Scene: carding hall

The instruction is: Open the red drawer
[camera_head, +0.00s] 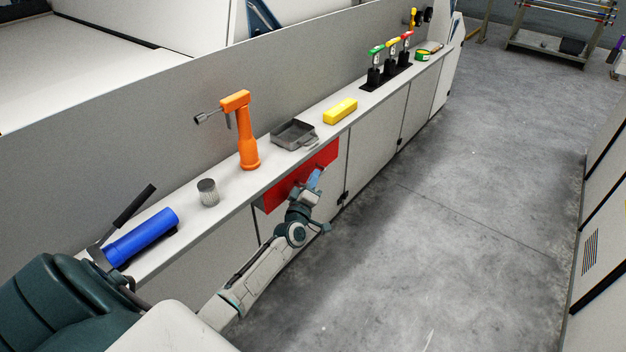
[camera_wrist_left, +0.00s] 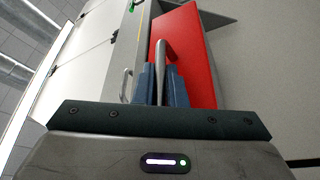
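The red drawer (camera_head: 288,187) is set under the edge of the long grey counter. Its front shows in the wrist view as a red panel (camera_wrist_left: 200,60). I cannot tell whether it stands slightly out. My left gripper (camera_head: 314,180) is at the drawer's front, its blue fingers pointing at it. In the left wrist view, the fingers of this gripper (camera_wrist_left: 160,84) lie close on both sides of the metal bar handle (camera_wrist_left: 165,52) and appear shut on it. In the head view the handle is hidden behind the gripper. My right gripper is not in view.
On the counter (camera_head: 226,190) are a blue cylinder (camera_head: 142,238), a ribbed metal cup (camera_head: 208,192), an orange tool (camera_head: 246,135), a grey tray (camera_head: 294,134) and a yellow block (camera_head: 340,111). Grey cabinet doors (camera_head: 375,142) flank the drawer. The concrete floor (camera_head: 450,230) is clear.

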